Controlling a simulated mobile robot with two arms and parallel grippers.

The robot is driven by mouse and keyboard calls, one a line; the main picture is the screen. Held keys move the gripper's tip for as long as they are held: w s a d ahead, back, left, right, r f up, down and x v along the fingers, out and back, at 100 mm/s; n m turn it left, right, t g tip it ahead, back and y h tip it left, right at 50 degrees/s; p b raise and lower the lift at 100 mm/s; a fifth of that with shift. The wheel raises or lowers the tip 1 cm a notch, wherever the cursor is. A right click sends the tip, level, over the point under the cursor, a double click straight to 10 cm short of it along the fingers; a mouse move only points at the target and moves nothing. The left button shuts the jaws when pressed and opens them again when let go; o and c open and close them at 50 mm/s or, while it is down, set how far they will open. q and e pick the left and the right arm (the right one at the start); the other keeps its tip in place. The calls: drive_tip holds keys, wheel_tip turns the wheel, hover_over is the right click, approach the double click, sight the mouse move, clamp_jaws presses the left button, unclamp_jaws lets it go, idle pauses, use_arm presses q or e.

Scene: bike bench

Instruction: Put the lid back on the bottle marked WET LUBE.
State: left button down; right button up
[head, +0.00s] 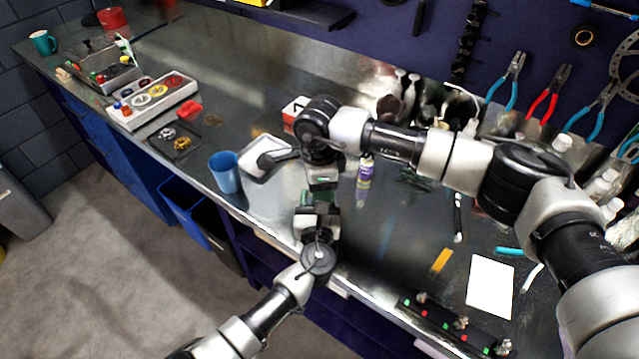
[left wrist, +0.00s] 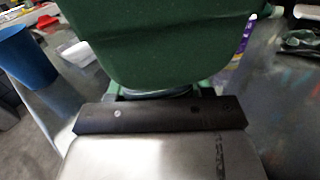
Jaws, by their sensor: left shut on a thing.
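My left gripper (head: 312,208) is shut on a dark green thing that looks like a bottle, held above the front part of the bench. In the left wrist view the green body (left wrist: 170,40) fills the upper middle, close to the camera. No label can be read on it. My right gripper (head: 322,178) points down just above and behind my left one, and the two look very close together. Its fingers are too small and dark to tell whether they are open or hold something. I cannot make out a lid.
A blue cup (head: 225,173) stands by the front edge, beside a white tray (head: 266,158). A small purple-labelled bottle (head: 365,172) stands right of my grippers. Pliers hang along the back wall.

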drive_tip(key=shift+r, duration=0.1)
use_arm(q)
drive_tip(key=shift+s+d, duration=0.1)
drive_tip(key=shift+d, duration=0.05)
use_arm(e)
wheel_tip(320, 180, up, 12)
idle(0.4)
use_arm(q)
drive_tip(key=shift+c, duration=1.8)
unclamp_jaws()
use_arm(e)
drive_tip(key=shift+w, duration=0.1)
use_arm(q)
drive_tip(key=s+b, duration=0.1)
drive_tip(key=s, duration=0.8)
drive_tip(key=shift+s+f, duration=0.15)
drive_tip(key=shift+s, duration=0.1)
drive_tip(key=shift+s+b, duration=0.3)
drive_tip(key=shift+s, duration=0.35)
use_arm(e)
drive_tip(key=shift+f, duration=0.9)
